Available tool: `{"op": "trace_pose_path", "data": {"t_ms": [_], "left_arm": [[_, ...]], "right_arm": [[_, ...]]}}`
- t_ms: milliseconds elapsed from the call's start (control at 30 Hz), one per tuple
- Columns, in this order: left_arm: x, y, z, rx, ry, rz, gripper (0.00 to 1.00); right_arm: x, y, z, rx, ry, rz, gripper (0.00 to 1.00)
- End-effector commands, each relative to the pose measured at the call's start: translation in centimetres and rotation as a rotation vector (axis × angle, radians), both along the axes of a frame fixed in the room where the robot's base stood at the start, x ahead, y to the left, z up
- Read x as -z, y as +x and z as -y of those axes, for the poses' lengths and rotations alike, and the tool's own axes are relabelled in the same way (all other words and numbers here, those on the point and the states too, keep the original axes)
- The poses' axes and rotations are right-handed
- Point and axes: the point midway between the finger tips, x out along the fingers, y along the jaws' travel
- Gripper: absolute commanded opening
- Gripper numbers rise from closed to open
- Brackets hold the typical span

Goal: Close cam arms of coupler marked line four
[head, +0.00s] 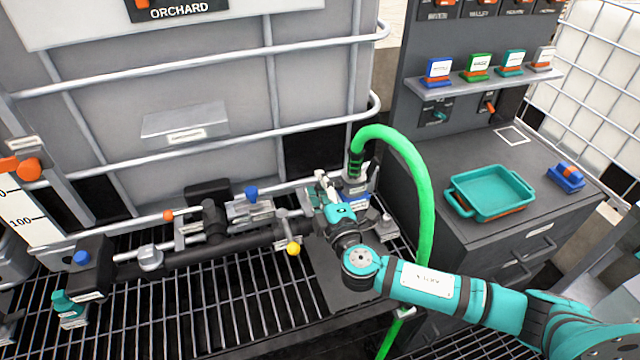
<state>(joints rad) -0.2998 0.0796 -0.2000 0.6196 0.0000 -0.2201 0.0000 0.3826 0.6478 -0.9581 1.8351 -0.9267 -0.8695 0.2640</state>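My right gripper (323,186) is just left of the coupler, over the manifold pipes (230,247). Its fingers are small and partly merged with the fittings behind, so I cannot tell their opening or any contact. My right wrist covers part of the fittings, and the coupler's cam arm positions are unclear. My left gripper is out of view.
A large caged tote labelled ORCHARD (210,95) stands behind the manifold. A yellow-knobbed lever (293,249) sticks up left of my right wrist. A teal tray (490,192) and a blue-orange item (566,177) rest on the dark cabinet (520,235). Open grating (220,310) lies in front.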

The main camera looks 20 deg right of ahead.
Motion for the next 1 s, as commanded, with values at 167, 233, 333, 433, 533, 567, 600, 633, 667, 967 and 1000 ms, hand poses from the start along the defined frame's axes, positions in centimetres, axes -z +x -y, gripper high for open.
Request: {"op": "trace_pose_path", "data": {"t_ms": [167, 233, 333, 433, 533, 567, 600, 633, 667, 967, 1000], "left_arm": [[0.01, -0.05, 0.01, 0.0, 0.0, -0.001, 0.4], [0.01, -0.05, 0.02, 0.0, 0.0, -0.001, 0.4], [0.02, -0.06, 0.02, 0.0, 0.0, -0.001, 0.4], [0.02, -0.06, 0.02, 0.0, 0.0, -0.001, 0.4], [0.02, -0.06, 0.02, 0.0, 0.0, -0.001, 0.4], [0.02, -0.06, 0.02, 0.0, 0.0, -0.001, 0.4], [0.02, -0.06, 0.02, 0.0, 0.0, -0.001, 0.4], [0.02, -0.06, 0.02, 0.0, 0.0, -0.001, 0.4], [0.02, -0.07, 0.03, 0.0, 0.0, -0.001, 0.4], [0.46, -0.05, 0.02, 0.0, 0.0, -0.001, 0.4], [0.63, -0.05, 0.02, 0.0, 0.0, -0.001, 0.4]], "right_arm": [[0.05, 0.05, 0.0, 0.0, 0.0, -0.001, 0.34], [0.05, 0.04, 0.01, 0.0, 0.0, 0.0, 0.32], [0.04, 0.03, 0.01, 0.0, 0.0, 0.0, 0.19], [0.04, 0.03, 0.02, 0.001, -0.001, 0.0, 0.06], [0.05, 0.02, 0.02, 0.001, -0.001, 0.0, 0.0], [0.05, 0.02, 0.03, 0.001, -0.001, 0.0, 0.0], [0.05, 0.02, 0.03, 0.001, -0.001, 0.0, 0.0], [0.05, 0.01, 0.03, 0.001, -0.001, 0.0, 0.0], [0.06, 0.01, 0.03, 0.001, -0.001, 0.0, 0.0], [0.07, -0.03, 0.05, 0.001, 0.03, -0.001, 0.0], [0.07, -0.04, 0.07, 0.002, 0.043, -0.002, 0.0]]}}
